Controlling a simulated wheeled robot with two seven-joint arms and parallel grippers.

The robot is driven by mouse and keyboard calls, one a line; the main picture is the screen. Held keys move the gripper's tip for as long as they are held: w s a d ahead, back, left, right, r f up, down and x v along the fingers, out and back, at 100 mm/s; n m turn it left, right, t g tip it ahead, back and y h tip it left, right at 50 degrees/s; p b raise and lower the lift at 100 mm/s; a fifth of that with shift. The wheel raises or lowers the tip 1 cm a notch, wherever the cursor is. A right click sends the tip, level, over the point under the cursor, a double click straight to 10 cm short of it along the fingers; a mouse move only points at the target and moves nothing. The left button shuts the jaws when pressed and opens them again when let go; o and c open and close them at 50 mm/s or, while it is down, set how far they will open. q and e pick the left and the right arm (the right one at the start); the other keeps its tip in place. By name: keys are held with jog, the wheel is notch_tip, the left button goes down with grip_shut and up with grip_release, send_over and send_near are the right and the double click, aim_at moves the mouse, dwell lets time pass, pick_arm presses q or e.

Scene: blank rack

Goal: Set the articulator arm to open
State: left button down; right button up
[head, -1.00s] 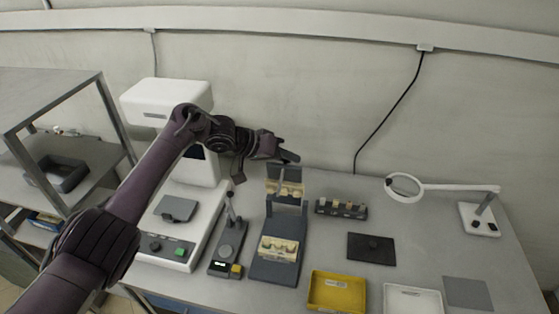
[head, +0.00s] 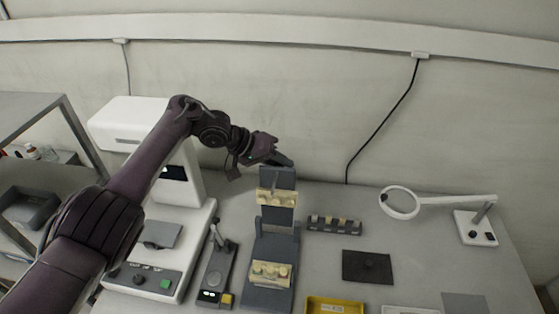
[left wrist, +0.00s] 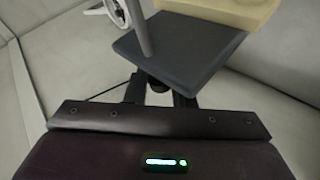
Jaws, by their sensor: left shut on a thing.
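The articulator has a dark grey base (head: 266,298) on the bench, with a cream lower cast (head: 270,273) on it. Its dark grey upper arm (head: 278,178) stands raised, roughly upright, with a cream upper cast (head: 277,197) facing forward, well apart from the lower one. My left gripper (head: 284,162) is at the top edge of that arm, shut on it. The left wrist view shows the arm's grey plate (left wrist: 180,52) close up between the fingers, with part of the cream cast (left wrist: 235,10) beyond. My right gripper is out of view.
A white machine (head: 170,240) and a small device with a lever (head: 217,270) stand to the left. A holder with several pieces (head: 335,226), a dark mat (head: 367,267), a yellow tray (head: 334,305) and a magnifier lamp (head: 400,203) are to the right. The wall is close behind.

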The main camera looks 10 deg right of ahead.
pick_arm(q)
jog(key=c, duration=1.6)
grip_release()
jog(key=shift+s+a+f, duration=0.1)
jog(key=shift+s+f, duration=0.1)
jog(key=shift+f, duration=0.05)
jog(key=shift+o, duration=1.4)
jog(key=shift+r, duration=0.1)
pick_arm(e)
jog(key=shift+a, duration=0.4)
pick_arm(q)
jog(key=shift+w+r, duration=0.1)
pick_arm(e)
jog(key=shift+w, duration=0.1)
pick_arm(q)
jog(key=shift+a+r, duration=0.2)
jog(key=shift+a, duration=0.05)
jog(key=v, duration=0.7)
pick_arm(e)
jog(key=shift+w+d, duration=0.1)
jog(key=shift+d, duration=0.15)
pick_arm(q)
jog(key=shift+f, duration=0.1)
